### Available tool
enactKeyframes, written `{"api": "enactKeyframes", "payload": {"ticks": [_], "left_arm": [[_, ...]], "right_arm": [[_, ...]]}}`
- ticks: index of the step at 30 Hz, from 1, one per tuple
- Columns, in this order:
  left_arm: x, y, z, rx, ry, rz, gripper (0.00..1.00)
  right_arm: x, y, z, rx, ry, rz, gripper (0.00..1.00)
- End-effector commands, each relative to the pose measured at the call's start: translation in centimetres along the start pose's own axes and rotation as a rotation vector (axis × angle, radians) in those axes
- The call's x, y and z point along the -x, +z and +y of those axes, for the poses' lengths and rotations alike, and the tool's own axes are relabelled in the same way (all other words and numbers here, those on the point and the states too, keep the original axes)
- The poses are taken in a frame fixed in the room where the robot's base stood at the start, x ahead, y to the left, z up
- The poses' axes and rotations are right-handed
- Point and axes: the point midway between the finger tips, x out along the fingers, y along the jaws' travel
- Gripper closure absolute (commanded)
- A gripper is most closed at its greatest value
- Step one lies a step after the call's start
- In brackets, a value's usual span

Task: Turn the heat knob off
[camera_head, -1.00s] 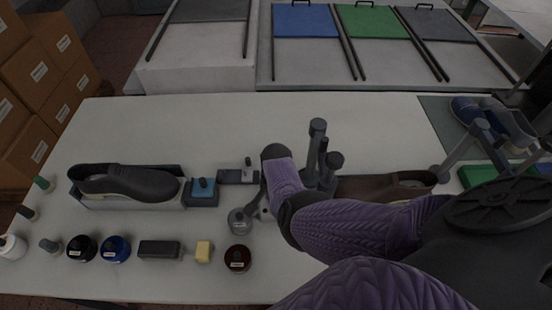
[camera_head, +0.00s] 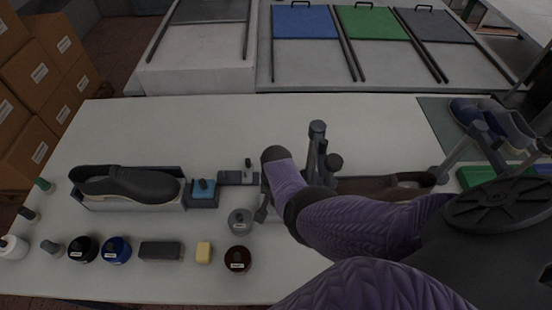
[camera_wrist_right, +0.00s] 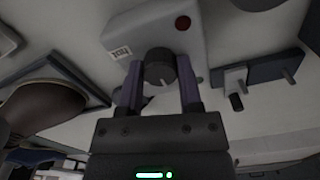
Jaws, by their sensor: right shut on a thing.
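In the right wrist view a dark round heat knob (camera_wrist_right: 160,67) with a pale pointer line sits on a light grey box (camera_wrist_right: 195,40). The box has a small label and a dark red round lamp (camera_wrist_right: 183,22). My right gripper (camera_wrist_right: 158,82) has one finger on each side of the knob and is shut on it. The pointer line points toward the palm and slightly right in that view. In the head view my purple right arm (camera_head: 340,220) reaches to the table's middle and hides the knob and most of the box. My left gripper is not in view.
Grey posts (camera_head: 317,140) stand beside my right arm. The table's back is clear.

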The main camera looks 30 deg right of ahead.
Motion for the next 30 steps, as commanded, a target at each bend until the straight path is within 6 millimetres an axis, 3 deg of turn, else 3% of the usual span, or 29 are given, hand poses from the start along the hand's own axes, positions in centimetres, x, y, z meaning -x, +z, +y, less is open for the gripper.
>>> {"api": "enactKeyframes", "payload": {"ticks": [1,2,7,16,24,30], "left_arm": [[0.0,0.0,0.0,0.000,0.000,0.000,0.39],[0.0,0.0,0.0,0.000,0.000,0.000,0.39],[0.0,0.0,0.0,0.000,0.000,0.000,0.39],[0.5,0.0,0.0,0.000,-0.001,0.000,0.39],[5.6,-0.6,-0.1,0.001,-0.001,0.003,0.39],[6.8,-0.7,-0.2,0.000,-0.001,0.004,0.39]], "right_arm": [[0.0,0.0,0.0,0.001,0.000,0.001,1.00],[0.0,0.0,0.0,0.001,0.000,0.001,0.53],[0.0,0.0,0.0,0.001,0.000,0.001,0.19],[0.6,0.0,0.0,0.000,0.000,0.001,0.19],[7.5,0.0,0.0,0.000,0.000,0.003,0.19],[9.9,0.0,0.0,0.000,0.000,0.001,0.19]]}}
